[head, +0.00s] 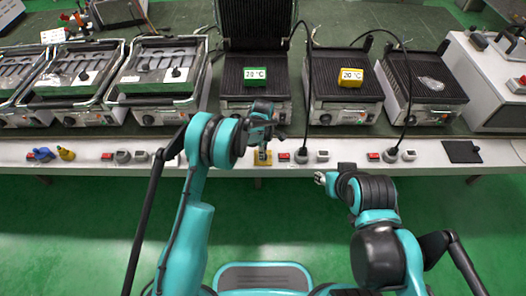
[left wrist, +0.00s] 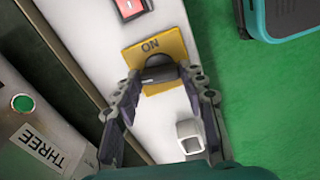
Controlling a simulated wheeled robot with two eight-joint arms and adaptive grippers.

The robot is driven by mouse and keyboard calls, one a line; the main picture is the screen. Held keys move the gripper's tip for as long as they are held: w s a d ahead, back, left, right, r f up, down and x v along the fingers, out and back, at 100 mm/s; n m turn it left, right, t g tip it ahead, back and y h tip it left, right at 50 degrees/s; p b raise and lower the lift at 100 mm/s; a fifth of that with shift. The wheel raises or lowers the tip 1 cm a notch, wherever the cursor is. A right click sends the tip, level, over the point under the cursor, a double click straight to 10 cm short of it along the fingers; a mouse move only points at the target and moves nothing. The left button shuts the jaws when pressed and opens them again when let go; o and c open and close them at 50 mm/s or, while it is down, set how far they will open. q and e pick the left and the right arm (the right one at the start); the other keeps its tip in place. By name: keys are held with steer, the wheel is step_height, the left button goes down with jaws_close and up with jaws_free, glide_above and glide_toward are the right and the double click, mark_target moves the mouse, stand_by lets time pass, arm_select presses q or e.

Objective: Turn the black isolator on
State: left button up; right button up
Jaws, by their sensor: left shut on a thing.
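The black isolator is a dark knob (left wrist: 160,74) on a yellow plate (left wrist: 178,48) marked "ON", set on the white front panel. The plate also shows in the head view (head: 263,160), largely under my left gripper (head: 264,146). In the left wrist view my left gripper (left wrist: 163,88) has its two fingers on either side of the knob, shut on it. The fingers partly hide the knob, so its exact angle is hard to read. My right gripper (head: 321,179) hangs in front of the panel, away from the isolator; its fingers are too small to read.
A red switch (left wrist: 131,8) sits beside the plate, and a white square socket (left wrist: 190,136) is on its other side. A black plug with a cable (head: 302,156) is close by on the panel. Grills (head: 255,85) stand behind. The green floor in front is clear.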

arm_select(q)
steer(key=m, duration=0.4)
steer(key=shift+m+b, duration=0.3)
steer(key=m, duration=0.3)
steer(key=shift+m, duration=0.3)
steer(key=m, duration=0.4)
steer(key=shift+b, duration=0.4)
steer(key=shift+m, duration=1.8)
steer(key=o, duration=1.2)
steer(key=shift+c, duration=0.2)
step_height(320, 180, up, 12)
